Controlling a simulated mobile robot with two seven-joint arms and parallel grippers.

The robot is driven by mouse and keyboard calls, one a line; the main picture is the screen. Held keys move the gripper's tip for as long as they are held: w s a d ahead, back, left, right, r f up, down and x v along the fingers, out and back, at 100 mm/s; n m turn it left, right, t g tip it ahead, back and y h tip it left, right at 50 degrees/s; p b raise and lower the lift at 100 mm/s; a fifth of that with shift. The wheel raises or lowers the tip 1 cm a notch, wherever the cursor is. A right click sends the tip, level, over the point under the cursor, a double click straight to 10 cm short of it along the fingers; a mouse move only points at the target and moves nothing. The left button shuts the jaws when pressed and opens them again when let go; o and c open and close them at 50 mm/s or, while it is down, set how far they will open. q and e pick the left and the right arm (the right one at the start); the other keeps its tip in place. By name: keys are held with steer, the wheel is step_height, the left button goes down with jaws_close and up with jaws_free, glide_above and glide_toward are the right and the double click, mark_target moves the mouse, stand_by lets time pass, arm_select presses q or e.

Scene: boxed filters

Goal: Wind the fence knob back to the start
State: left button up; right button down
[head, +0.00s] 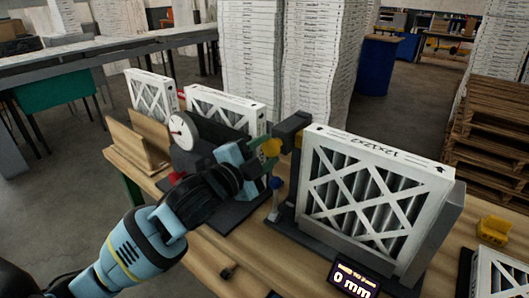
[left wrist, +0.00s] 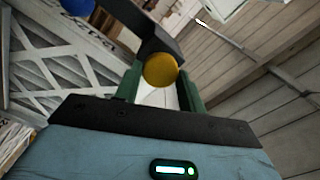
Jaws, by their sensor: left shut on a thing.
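The yellow fence knob (head: 271,147) sits at the left side of a dark bracket (head: 292,128), beside the boxed filter. My left gripper (head: 262,155) reaches it from the left and is shut on it. In the left wrist view the round knob (left wrist: 160,70) sits between the green fingers (left wrist: 160,84), with the dark bracket arm behind it. A small display (head: 354,281) at the front reads "0 mm". A white-framed filter (head: 372,190) marked 12x12x2 stands upright in a dark fixture right of the knob. My right gripper is not in view.
A blue ball-topped lever (head: 275,183) is close below the gripper. A yellow block (head: 494,230) lies at the right. The wooden bench (head: 215,262) is mostly bare at the front left.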

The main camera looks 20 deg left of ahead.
arm_select(q)
steer(key=n, duration=0.5)
steer(key=shift+n, duration=0.3)
steer(key=n, duration=0.6)
steer(key=shift+a+r, duration=0.1)
steer(key=n, duration=0.6)
steer(key=shift+n, duration=0.4)
steer(key=n, duration=0.5)
steer(key=shift+a+n, duration=0.1)
steer(key=shift+n, duration=0.3)
steer(key=o, duration=1)
steer(key=shift+c, duration=0.2)
steer(key=v, duration=0.7)
steer(key=shift+s, duration=0.35)
steer(key=shift+a, duration=0.15)
